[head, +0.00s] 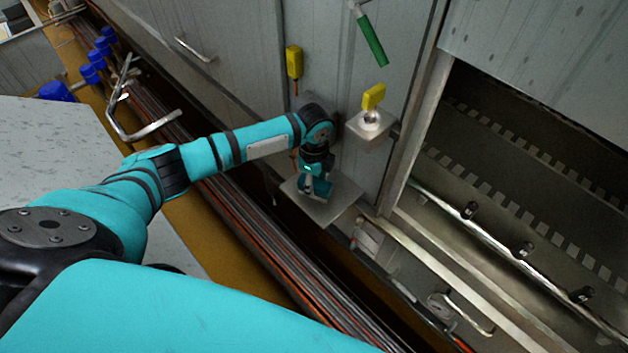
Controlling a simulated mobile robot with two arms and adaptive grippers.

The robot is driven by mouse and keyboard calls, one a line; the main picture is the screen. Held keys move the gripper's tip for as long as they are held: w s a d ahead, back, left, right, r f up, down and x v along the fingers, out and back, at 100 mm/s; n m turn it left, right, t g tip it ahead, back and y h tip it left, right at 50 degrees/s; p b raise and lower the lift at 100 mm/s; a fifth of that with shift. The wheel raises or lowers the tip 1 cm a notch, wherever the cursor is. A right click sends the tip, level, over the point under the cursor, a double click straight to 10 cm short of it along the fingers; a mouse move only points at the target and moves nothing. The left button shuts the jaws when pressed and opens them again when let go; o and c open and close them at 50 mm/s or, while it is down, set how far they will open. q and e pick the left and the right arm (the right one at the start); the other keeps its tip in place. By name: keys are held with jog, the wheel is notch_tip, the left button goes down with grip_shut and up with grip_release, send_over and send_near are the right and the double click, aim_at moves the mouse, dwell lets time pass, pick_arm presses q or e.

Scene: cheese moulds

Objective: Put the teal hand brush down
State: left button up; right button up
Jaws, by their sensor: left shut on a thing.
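My left arm reaches out to a small square metal shelf (337,207) low on the grey cabinet front. My left gripper (316,176) is over this shelf, pointing down, and is shut on the teal hand brush (322,188). The brush is small in the picture and partly hidden by the gripper. It is at or just above the shelf plate; I cannot tell whether it touches. My right gripper is out of view.
A second small shelf (365,134) with a yellow-topped item (373,97) sits right of the gripper. A yellow item (293,62) and a green-handled tool (372,40) are on the cabinet front. An open metal bay is at right. Pipes run below the shelf.

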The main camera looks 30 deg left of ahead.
aim_at(314, 182)
pick_arm(q)
jog(key=shift+f, duration=0.15)
jog(key=o, duration=1)
notch_tip(314, 182, up, 12)
jog(key=shift+r+b, duration=0.2)
jog(key=shift+b, duration=0.85)
